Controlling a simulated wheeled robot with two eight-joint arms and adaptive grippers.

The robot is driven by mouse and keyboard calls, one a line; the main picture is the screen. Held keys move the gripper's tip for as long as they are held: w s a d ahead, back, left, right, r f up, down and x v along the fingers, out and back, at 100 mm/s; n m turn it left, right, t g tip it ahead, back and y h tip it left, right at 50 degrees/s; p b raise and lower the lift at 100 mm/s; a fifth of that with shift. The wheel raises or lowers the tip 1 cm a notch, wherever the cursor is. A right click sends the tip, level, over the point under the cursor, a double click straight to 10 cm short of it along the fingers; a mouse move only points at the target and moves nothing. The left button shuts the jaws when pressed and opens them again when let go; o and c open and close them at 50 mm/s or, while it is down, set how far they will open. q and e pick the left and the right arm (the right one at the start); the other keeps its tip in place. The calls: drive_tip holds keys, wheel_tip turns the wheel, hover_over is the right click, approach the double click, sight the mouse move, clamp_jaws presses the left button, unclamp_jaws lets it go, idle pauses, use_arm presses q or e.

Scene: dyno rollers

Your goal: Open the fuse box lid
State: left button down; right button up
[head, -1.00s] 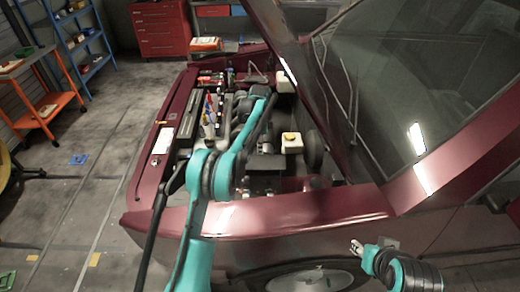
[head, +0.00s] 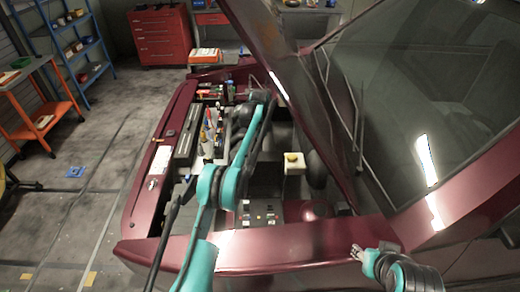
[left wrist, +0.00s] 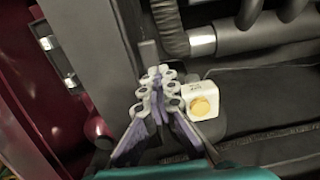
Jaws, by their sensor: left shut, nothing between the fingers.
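The fuse box (head: 258,212) is in the near part of the engine bay in the head view, just behind the fender. Rows of small fuses show on its top, uncovered. A dark panel that looks like its lid (head: 266,182) stands raised behind the fuses. My left arm reaches past the box on its left, deep into the bay. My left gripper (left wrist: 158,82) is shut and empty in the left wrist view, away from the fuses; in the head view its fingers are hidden. My right gripper (head: 361,253) is over the fender at lower right; its fingers are too small to judge.
A white reservoir with a yellow cap (head: 294,163) stands behind the box; it also shows close beside my left fingers (left wrist: 203,98). The raised hood (head: 290,85) bounds the bay on the right. The front fender (head: 290,240) lies nearest me.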

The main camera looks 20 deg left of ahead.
use_arm(q)
drive_tip(key=shift+s+d+f, duration=0.1)
drive_tip(key=shift+d+f, duration=0.1)
drive_tip(key=shift+f, duration=1.15)
use_arm(e)
drive_tip(key=shift+f, duration=0.25)
use_arm(q)
drive_tip(key=c, duration=1.8)
unclamp_jaws()
drive_tip(key=shift+c, duration=0.2)
drive_tip(key=shift+o, duration=1.2)
drive_tip(key=r, duration=0.3)
drive_tip(key=w+r, duration=0.1)
drive_tip(key=r, duration=0.1)
drive_tip(key=shift+a+r, duration=0.2)
drive_tip(key=shift+r, duration=0.1)
wheel_tip(320, 180, up, 9)
drive_tip(key=s, duration=0.1)
use_arm(e)
drive_tip(key=shift+w+a, duration=0.25)
drive_tip(key=shift+w, duration=0.4)
